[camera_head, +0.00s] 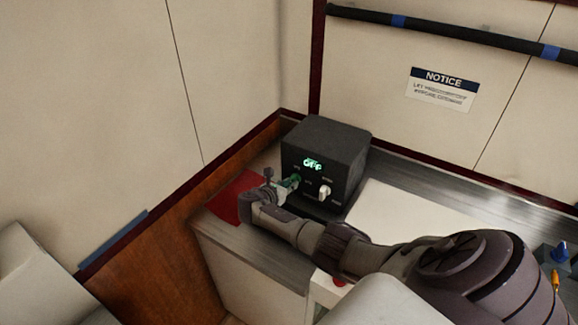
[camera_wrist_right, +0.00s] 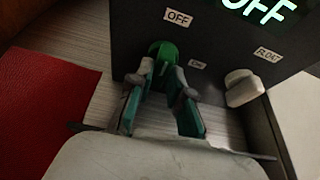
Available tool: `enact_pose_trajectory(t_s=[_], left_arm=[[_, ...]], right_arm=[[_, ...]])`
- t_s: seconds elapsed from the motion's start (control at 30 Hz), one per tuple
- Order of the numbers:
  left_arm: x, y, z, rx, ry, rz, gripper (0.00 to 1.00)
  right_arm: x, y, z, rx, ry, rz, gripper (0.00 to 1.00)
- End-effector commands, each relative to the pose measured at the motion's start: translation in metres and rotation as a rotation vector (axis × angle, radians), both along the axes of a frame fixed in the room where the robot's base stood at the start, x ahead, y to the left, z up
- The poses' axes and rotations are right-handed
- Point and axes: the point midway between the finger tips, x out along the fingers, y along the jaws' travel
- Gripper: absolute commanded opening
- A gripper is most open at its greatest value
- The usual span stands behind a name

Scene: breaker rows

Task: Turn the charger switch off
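The charger (camera_head: 345,150) is a black box on the counter in the corner. Its green display (camera_head: 312,164) reads OFF, as the right wrist view also shows (camera_wrist_right: 257,10). A green rotary switch (camera_wrist_right: 163,50) sits on its front, below and left of the display, with an OFF label (camera_wrist_right: 178,18) above it. My right gripper (camera_wrist_right: 162,78) is at this switch, one fingertip on each side of its lower part. Its fingers stand apart, but I cannot tell whether they press on the switch. The fingertips partly cover the switch. My left gripper is not in view.
A white knob (camera_wrist_right: 243,87) with a FLOAT label is just right of the switch. A red mat (camera_head: 233,198) lies left of the charger, a white sheet (camera_head: 400,213) right of it. Walls close in behind and left. A blue knob (camera_head: 561,253) stands at far right.

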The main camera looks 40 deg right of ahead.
Motion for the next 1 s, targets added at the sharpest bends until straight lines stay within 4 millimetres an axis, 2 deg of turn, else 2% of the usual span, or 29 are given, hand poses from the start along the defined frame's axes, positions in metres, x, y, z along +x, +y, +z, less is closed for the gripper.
enact_pose_trajectory(t_s=[0.03,0.1,0.4,0.53,0.67,1.0], left_arm=[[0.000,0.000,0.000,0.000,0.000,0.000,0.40],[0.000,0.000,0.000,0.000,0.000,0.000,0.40],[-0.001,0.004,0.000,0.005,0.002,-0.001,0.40],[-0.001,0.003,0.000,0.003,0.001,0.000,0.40],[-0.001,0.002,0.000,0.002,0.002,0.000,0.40],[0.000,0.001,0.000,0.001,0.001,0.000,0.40]], right_arm=[[0.000,0.000,0.000,0.000,0.000,0.000,0.30],[0.000,0.000,0.000,0.000,0.000,0.000,0.41],[0.000,0.000,0.000,0.001,-0.002,-0.001,0.42],[-0.001,0.007,0.003,0.001,-0.003,0.001,0.42],[-0.006,0.023,0.009,0.002,-0.004,0.003,0.42],[-0.024,0.086,0.036,0.003,-0.002,0.002,0.42]])
